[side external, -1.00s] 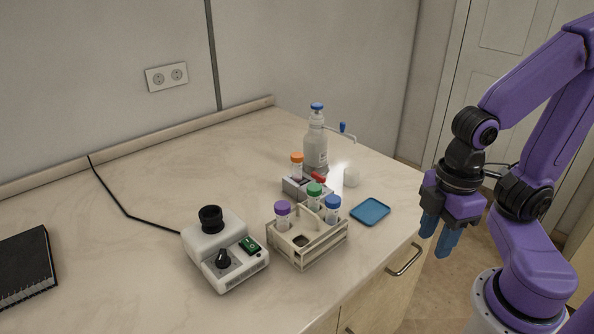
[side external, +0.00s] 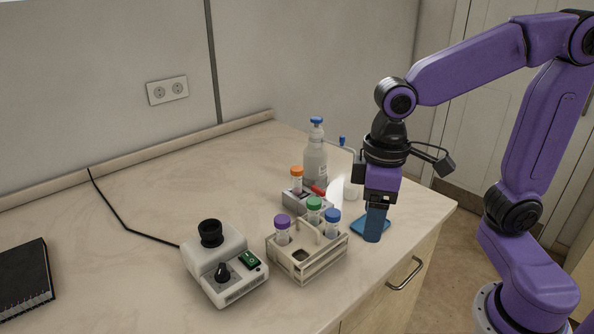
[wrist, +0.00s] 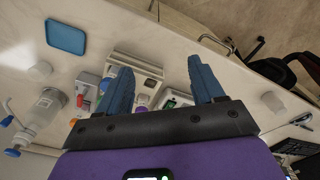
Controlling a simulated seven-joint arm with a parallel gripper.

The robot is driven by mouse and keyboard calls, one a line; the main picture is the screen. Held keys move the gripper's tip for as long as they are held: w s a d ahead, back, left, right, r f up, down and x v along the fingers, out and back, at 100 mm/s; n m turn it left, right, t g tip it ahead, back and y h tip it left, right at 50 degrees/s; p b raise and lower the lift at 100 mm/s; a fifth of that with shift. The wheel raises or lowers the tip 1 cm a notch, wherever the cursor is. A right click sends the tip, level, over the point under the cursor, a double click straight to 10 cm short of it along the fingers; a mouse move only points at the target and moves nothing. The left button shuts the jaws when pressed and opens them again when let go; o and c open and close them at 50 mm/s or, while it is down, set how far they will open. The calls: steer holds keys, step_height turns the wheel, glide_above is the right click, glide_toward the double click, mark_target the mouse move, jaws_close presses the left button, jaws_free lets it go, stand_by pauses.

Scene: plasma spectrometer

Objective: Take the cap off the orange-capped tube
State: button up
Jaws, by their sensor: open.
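The orange-capped tube (side external: 297,178) stands upright in a small grey holder (side external: 291,199) with a red part on its right side. Its orange cap (side external: 296,171) is on top of the tube. In the wrist view the orange cap (wrist: 73,121) shows only partly, at the left above my gripper's base. My gripper (side external: 373,238) points down above the blue tray, to the right of the tube and apart from it.
A wooden rack (side external: 308,263) with purple-, green- and blue-capped tubes stands in front of the holder. The blue tray (side external: 357,226) lies right of it. A pump bottle (side external: 315,160) stands behind. A white device (side external: 225,270) stands at the left front. The counter's left middle is clear.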

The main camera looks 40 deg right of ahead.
steer(key=w+a+r+m, duration=0.1)
steer(key=w+r+m, duration=0.15)
steer(key=w, duration=0.45)
steer(key=w+a+r+m, duration=0.1)
steer(key=w+r+m, duration=0.1)
steer(key=w+m, duration=0.3)
steer(key=w+d+r+m, duration=0.2)
steer(key=w+m, duration=0.2)
steer(key=w, duration=0.6)
steer(key=m, duration=1)
glide_above(298, 168)
steer(key=f, duration=1.1)
steer(key=shift+w+d, duration=0.15)
steer(key=shift+w, duration=0.15)
steer(key=shift+s+a+f, duration=0.1)
steer(key=shift+s+f, duration=0.05)
steer(key=shift+f, duration=1.2)
steer(key=shift+s+a+f, duration=0.1)
steer(key=shift+f, duration=1.2)
steer(key=c, duration=1.1)
